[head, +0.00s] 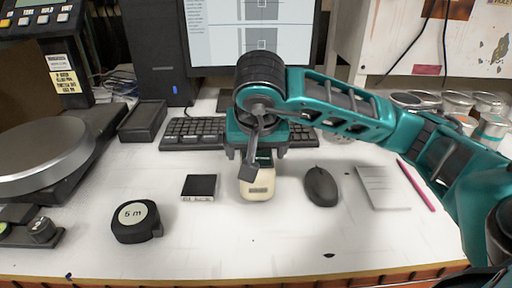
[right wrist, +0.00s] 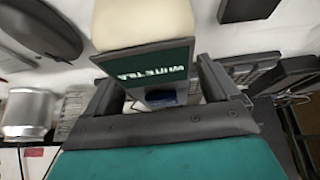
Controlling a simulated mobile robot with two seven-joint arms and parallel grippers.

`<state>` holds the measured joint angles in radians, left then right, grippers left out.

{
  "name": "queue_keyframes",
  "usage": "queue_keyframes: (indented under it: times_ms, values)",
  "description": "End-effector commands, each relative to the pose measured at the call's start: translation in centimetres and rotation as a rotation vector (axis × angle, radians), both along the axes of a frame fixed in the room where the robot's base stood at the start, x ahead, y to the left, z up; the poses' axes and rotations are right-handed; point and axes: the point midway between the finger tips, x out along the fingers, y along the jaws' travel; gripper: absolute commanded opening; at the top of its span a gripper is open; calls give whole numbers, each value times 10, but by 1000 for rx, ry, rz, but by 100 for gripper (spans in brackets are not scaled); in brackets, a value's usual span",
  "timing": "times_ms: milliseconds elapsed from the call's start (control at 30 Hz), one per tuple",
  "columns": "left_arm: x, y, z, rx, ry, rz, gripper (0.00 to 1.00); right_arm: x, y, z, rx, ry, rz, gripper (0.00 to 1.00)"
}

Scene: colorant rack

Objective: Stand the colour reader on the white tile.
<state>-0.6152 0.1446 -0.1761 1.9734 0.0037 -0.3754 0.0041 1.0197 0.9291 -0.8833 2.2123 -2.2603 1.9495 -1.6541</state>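My right gripper (head: 262,158) is above the middle of the desk, at the far end of a cream device. I take this device to be the colour reader (head: 257,188); its cream end points toward me. In the right wrist view the reader (right wrist: 145,22) has a dark green panel reading "WHITE TILE". The right gripper's fingers (right wrist: 160,88) lie on either side of it, tips partly hidden; I cannot tell whether they press on it. A small dark square block (head: 199,184) with a pale front label lies to its left; whether this is the white tile is unclear. My left gripper is not in view.
A black mouse (head: 321,187) and a printed card (head: 382,188) are to the right, a tape measure (head: 136,221) to the left front. The keyboard (head: 188,133) and monitor stand behind. A scale (head: 45,155) fills the far left. The front middle desk is clear.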

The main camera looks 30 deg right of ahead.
Motion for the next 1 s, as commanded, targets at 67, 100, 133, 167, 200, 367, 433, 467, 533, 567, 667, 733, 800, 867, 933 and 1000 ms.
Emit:
queue_keyframes:
  times_ms: [67, 100, 133, 167, 200, 367, 433, 467, 533, 567, 667, 733, 800, 867, 933, 1000]
  values:
    - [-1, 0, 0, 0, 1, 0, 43, 0, 0, 0, 0, 0, 0, 96]
    - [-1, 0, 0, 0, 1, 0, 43, 0, 0, 0, 0, 0, 0, 96]
    - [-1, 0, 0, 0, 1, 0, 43, 0, 0, 0, 0, 0, 0, 96]
    - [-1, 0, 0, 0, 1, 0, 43, 0, 0, 0, 0, 0, 0, 96]
    - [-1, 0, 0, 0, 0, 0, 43, 0, 0, 0, 0, 0, 0, 96]
    - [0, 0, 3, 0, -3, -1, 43, 0, 0, 3, 0, 0, 0, 96]
    - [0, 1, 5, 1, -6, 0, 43, -1, 1, 8, 1, -2, 1, 96]
    - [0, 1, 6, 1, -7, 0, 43, -3, 2, 12, 1, -3, 2, 96]
    - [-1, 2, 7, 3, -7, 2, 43, -7, 6, 24, 1, -5, 2, 96]
    - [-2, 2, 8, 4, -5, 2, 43, -10, 7, 30, 0, -5, 3, 96]
    - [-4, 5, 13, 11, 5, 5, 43, -18, 12, 49, -2, -7, 3, 96]
    - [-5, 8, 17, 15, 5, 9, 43, -24, 15, 60, -3, -6, 3, 96]
    - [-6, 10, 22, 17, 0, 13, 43, -29, 18, 71, -2, -6, 2, 96]
    - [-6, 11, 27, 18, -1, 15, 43, -33, 21, 79, -2, -6, 3, 96]
    - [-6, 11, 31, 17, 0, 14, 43, -38, 23, 87, -2, -4, 1, 96]
    - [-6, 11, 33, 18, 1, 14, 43, -42, 26, 94, -1, -4, 2, 96]
